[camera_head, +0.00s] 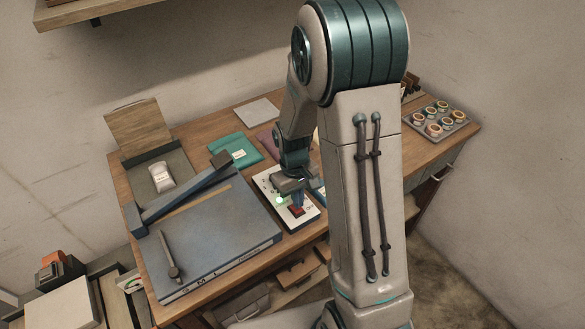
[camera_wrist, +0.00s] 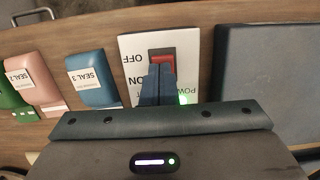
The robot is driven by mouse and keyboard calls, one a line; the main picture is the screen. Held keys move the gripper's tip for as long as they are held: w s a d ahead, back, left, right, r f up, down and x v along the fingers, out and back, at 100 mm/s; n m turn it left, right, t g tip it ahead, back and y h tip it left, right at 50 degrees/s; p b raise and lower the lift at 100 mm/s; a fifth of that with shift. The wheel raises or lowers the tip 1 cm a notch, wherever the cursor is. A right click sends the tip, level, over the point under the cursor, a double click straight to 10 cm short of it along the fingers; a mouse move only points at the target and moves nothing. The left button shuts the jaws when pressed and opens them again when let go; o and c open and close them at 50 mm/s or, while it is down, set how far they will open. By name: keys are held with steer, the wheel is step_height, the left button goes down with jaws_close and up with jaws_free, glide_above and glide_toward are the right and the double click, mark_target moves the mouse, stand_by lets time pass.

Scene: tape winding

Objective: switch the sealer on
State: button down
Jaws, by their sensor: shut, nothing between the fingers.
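The sealer (camera_head: 220,240) is a flat grey-blue box with a long dark arm, on the wooden table. Beside it lies a white switch panel (camera_head: 268,184) with a red rocker switch (camera_head: 297,211). In the wrist view the red rocker (camera_wrist: 162,64) sits between the printed words OFF and ON, and a green light (camera_wrist: 183,99) glows by the word POWER. My gripper (camera_wrist: 158,72) is shut and empty, its fingertips over the ON-side part of the rocker. I cannot tell whether they press it. My gripper (camera_head: 298,205) also shows over the panel in the head view.
Blue (camera_wrist: 91,78) and pink (camera_wrist: 43,82) packets labelled SEAL lie beside the panel, with a green one farther left. A teal pouch (camera_head: 236,150) lies behind the sealer. A tray of tape rolls (camera_head: 436,121) stands at the right end.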

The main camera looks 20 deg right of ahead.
step_height(320, 180, up, 13)
steer(key=w+a, duration=0.1)
steer(key=w, duration=0.1)
steer(key=shift+w+b, duration=0.25)
steer(key=shift+b, duration=0.15)
steer(key=shift+s+t, duration=0.1)
steer(key=shift+t, duration=0.2)
